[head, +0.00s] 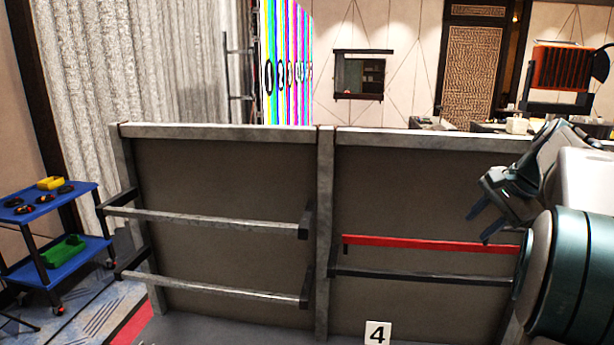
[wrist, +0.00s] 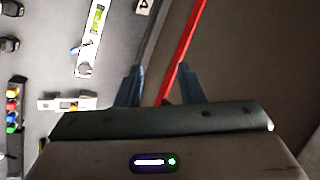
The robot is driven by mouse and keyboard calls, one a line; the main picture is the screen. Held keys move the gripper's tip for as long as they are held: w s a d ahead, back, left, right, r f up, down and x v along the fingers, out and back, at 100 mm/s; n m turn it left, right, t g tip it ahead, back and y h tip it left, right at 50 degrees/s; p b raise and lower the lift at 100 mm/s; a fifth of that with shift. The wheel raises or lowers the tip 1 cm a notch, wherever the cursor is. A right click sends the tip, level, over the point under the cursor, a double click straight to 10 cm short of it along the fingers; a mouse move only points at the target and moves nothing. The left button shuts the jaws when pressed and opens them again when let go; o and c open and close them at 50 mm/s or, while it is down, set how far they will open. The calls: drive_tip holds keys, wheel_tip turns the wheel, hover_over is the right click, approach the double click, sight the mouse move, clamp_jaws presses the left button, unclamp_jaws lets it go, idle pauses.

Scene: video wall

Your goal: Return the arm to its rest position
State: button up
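My arm reaches in from the right edge of the head view, in front of the right panel of a grey frame (head: 326,230). My gripper (head: 482,212) is at the right, over the panel, close to the right end of a red bar (head: 420,244) in the picture. In the wrist view, the two blue fingers of my gripper (wrist: 158,68) stand apart with nothing held between them. The red bar (wrist: 186,50) and a dark bar (wrist: 157,38) run behind the fingers there. I cannot tell the exact gap to them.
A blue cart (head: 62,205) with yellow and green trays stands at the left. A card marked 4 (head: 377,333) is at the bottom. In the wrist view, a white level-like tool (wrist: 92,38) and colored buttons (wrist: 12,105) lie left of the fingers.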

drive_tip(key=s+a+f+n+b, duration=0.1)
drive_tip(key=s+a+f+n, duration=0.15)
drive_tip(key=a, duration=0.25)
drive_tip(key=s+a+f+n+g+h, duration=0.1)
drive_tip(key=s+a+f+n, duration=0.1)
drive_tip(key=s+a, duration=0.3)
drive_tip(key=s+a+f+n+b, duration=0.1)
drive_tip(key=s+a+f+n, duration=0.15)
drive_tip(key=a, duration=0.35)
drive_tip(key=s+a+f+n+h, duration=0.1)
drive_tip(key=s+a+f+n, duration=0.2)
drive_tip(key=s+a+f, duration=0.1)
drive_tip(key=s+a+f+n+b, duration=0.1)
drive_tip(key=s+a+f+n, duration=0.2)
drive_tip(key=s+f, duration=0.4)
drive_tip(key=shift+s+a+n+h, duration=0.4)
drive_tip(key=shift+s+n, duration=0.2)
drive_tip(key=shift+s, duration=0.35)
drive_tip(key=shift+a, duration=0.1)
